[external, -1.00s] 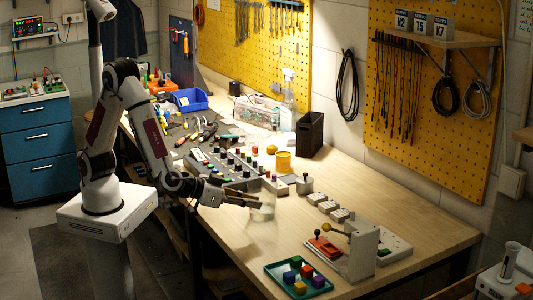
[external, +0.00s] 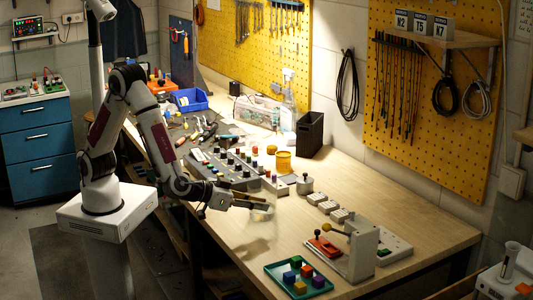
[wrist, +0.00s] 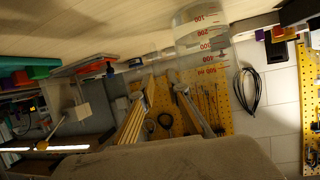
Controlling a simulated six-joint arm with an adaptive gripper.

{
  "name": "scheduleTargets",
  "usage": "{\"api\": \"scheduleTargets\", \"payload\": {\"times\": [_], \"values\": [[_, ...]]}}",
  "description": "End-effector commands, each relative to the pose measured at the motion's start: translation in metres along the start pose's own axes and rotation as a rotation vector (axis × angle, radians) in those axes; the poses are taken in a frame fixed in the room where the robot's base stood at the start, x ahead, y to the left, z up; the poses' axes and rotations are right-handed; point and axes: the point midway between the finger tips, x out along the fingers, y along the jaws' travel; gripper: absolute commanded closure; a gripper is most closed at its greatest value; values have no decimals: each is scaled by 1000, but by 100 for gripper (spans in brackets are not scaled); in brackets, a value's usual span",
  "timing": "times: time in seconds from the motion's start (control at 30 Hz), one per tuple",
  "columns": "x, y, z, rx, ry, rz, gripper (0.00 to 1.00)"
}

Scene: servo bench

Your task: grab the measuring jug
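The measuring jug (external: 263,213) is clear and stands on the bench near its front edge, faint in the external view. In the wrist view the jug (wrist: 203,38) shows at the top centre-right with red volume marks, its image tipped by the turned camera. My gripper (external: 256,207) is at the jug, low over the bench, and overlaps it in the external view. In the wrist view my gripper (wrist: 160,95) is open, with a gap between its two fingers. The jug lies toward the right finger there; I cannot tell whether any finger touches it.
A control box with several knobs (external: 225,170) lies behind my gripper. A yellow tin (external: 283,162) and a grey weight (external: 305,184) stand farther back. A green tray (external: 272,268) with coloured cubes and a lever fixture (external: 362,252) are at the front right. Bare bench lies between.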

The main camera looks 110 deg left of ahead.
Motion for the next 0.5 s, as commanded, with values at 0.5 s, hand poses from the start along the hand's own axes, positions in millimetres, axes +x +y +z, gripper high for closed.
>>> {"api": "scheduleTargets", "payload": {"times": [0.5], "values": [[19, 1, -1, 0, -2, -2, 85]]}}
